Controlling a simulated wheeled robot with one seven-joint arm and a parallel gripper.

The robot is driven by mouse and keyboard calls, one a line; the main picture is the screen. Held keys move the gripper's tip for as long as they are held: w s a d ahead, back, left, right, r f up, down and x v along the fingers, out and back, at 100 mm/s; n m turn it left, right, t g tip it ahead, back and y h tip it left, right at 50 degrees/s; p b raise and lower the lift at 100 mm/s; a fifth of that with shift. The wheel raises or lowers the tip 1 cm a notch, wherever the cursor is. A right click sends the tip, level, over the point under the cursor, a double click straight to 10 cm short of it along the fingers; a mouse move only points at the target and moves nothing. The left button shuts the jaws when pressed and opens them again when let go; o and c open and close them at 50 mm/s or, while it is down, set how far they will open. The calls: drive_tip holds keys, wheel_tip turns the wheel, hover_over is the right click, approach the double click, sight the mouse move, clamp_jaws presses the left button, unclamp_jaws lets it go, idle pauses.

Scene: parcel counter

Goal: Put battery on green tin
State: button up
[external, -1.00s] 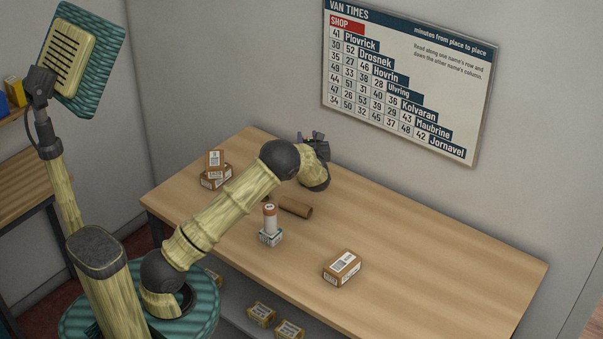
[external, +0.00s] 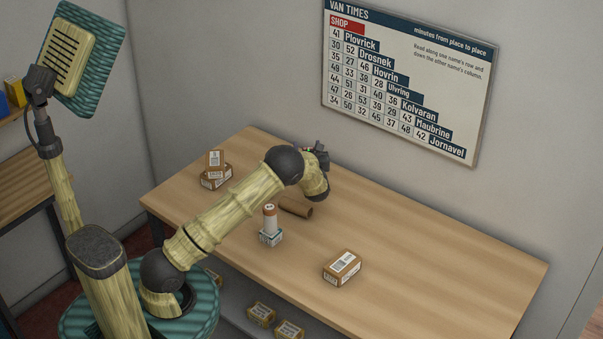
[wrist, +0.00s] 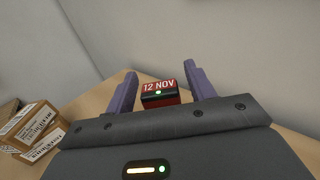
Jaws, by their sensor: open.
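I cannot make out a green tin in either view. My gripper (external: 320,152) is at the back of the counter, behind and to the right of the cylinder, well apart from it. In the wrist view my gripper (wrist: 160,70) is open, its two purple fingers spread. A red and black block marked "12 NOV" (wrist: 159,89) shows between them; I cannot tell its exact distance.
Stacked cartons (external: 215,178) stand at the counter's left end and also show in the wrist view (wrist: 32,128). A brown cardboard tube (external: 296,207) lies behind the cylinder. Another carton (external: 342,268) sits to the right. The counter's right part is clear. The wall is close behind.

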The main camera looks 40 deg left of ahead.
drive_tip(key=shift+r, duration=0.15)
drive_tip(key=b+v, duration=0.2)
drive_tip(key=v, duration=1)
idle(0.3)
